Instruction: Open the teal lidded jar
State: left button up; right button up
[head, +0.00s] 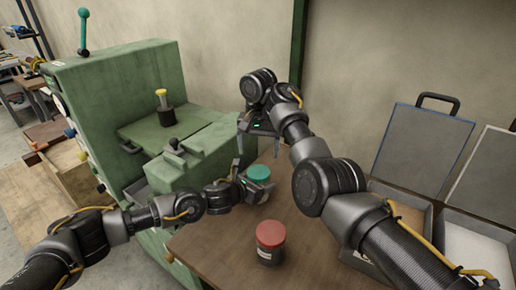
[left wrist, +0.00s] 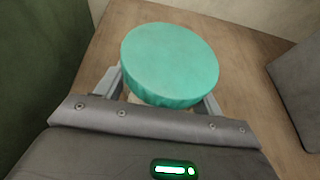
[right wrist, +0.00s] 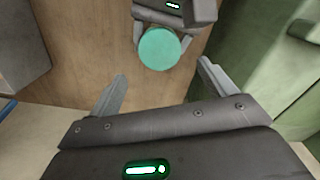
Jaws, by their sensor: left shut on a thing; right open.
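The teal lidded jar (head: 258,174) stands on the brown table beside the green machine, with its teal lid on top. The lid fills the middle of the left wrist view (left wrist: 170,64) and also shows in the right wrist view (right wrist: 159,48). My left gripper (head: 262,186) is shut on the jar from the side, below the lid. Most of the jar's body is hidden by the lid and the gripper. My right gripper (head: 257,156) is open and empty, pointing down above the jar, with its fingers (right wrist: 160,85) apart from the lid.
A jar with a red lid (head: 270,234) stands on the table (head: 215,245) nearer the front. The green machine (head: 150,75) borders the table on the left. Two open cases, one with a grey lid (head: 420,150), stand at the right. My right forearm crosses over the table.

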aim_at(258, 172)
jog(key=shift+f, duration=4)
jog(key=c, duration=1)
jog(key=n, duration=0.3)
jog(key=o, duration=1)
jog(key=shift+o, duration=0.4)
